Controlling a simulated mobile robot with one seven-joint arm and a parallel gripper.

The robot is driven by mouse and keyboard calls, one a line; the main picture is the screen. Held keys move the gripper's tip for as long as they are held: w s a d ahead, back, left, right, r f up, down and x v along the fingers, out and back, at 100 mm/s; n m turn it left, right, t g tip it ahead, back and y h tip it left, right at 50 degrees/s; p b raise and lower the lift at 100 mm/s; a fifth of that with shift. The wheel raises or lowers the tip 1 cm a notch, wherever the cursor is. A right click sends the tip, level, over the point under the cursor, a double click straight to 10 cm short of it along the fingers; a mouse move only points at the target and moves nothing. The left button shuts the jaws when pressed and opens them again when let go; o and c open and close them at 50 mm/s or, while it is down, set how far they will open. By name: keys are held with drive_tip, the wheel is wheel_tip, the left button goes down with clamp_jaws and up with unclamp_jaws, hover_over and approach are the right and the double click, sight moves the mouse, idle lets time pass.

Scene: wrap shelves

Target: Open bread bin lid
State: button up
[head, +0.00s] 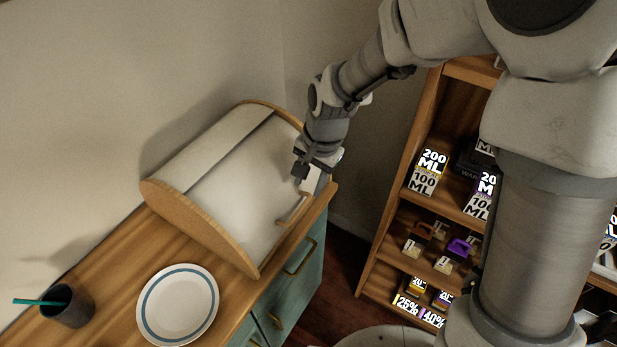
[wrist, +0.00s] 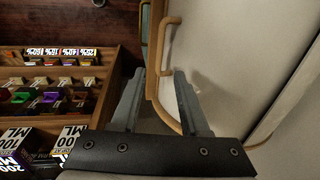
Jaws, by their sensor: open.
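The bread bin (head: 158,198) stands on the wooden counter against the wall. It has wooden end panels, and its pale rounded lid (head: 235,190) is down. A wooden bar handle (head: 293,209) sits low on the lid's front; in the wrist view the handle (wrist: 163,45) shows beyond my fingertips. My gripper (head: 302,176) is over the far right end of the bin, pointing down.
A white plate with a blue ring (head: 178,305) and a dark cup (head: 70,306) with a teal straw stand on the counter, left of the bin. Teal drawers (head: 290,290) are below. A wooden shelf (head: 400,205) with several boxes stands at right, across a floor gap.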

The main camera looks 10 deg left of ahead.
sight(303, 206)
drive_tip(key=f, duration=0.2)
drive_tip(key=a+f, duration=0.1)
drive_tip(key=f, duration=0.5)
drive_tip(key=shift+w+a, duration=0.15)
drive_tip(key=shift+w, duration=0.15)
drive_tip(key=shift+r, duration=0.1)
clamp_jaws()
idle(0.9)
